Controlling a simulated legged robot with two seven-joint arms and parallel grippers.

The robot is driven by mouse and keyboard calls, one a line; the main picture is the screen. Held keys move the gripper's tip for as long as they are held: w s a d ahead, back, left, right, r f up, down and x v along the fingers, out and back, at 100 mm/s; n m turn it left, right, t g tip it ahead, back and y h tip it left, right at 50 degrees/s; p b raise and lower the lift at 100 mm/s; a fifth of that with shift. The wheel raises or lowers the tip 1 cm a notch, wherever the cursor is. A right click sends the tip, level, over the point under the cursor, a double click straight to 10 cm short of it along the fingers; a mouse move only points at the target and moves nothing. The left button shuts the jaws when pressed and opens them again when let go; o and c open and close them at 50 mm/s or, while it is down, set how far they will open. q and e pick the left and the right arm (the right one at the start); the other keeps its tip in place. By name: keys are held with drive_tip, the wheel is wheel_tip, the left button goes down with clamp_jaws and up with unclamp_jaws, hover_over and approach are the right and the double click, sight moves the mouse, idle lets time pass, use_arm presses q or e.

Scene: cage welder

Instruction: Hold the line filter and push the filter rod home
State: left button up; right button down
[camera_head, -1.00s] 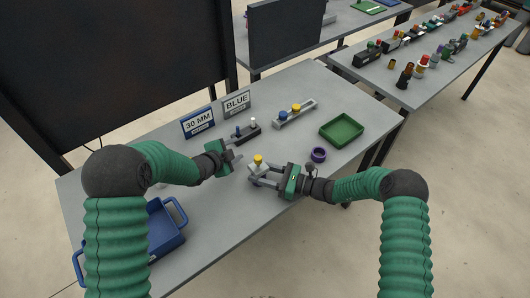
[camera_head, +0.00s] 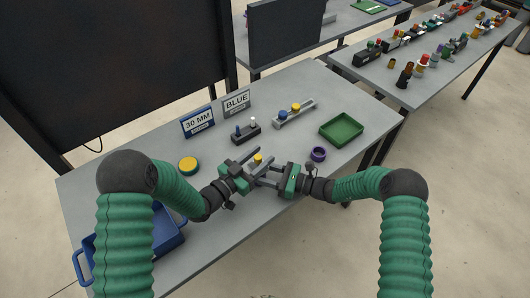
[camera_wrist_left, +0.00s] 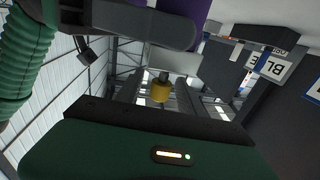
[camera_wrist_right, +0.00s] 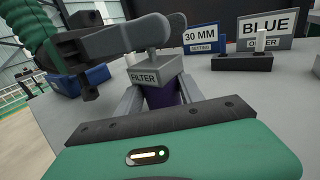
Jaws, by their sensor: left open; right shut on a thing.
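The line filter is a grey block labelled FILTER (camera_wrist_right: 147,78) with a purple body below it, held between the right gripper's fingers in the right wrist view. In the head view its yellow top (camera_head: 258,158) shows between the two grippers. My right gripper (camera_head: 263,175) is shut on the filter from the right. My left gripper (camera_head: 261,164) is open, its fingers around or just beside the filter's top; contact cannot be told. In the right wrist view a left finger (camera_wrist_right: 125,40) crosses above the block and hides part of the rod. The left wrist view shows a yellow part (camera_wrist_left: 161,91).
A dark block (camera_head: 246,135) with blue and white pegs and a grey rack (camera_head: 295,117) stand behind. Signs read 30 MM (camera_head: 198,122) and BLUE (camera_head: 237,102). A green tray (camera_head: 341,142), purple ring (camera_head: 318,154), yellow disc (camera_head: 188,164) and blue tray (camera_head: 172,242) lie around.

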use_arm(q)
drive_tip(key=shift+x, duration=1.2)
clamp_jaws()
idle(0.5)
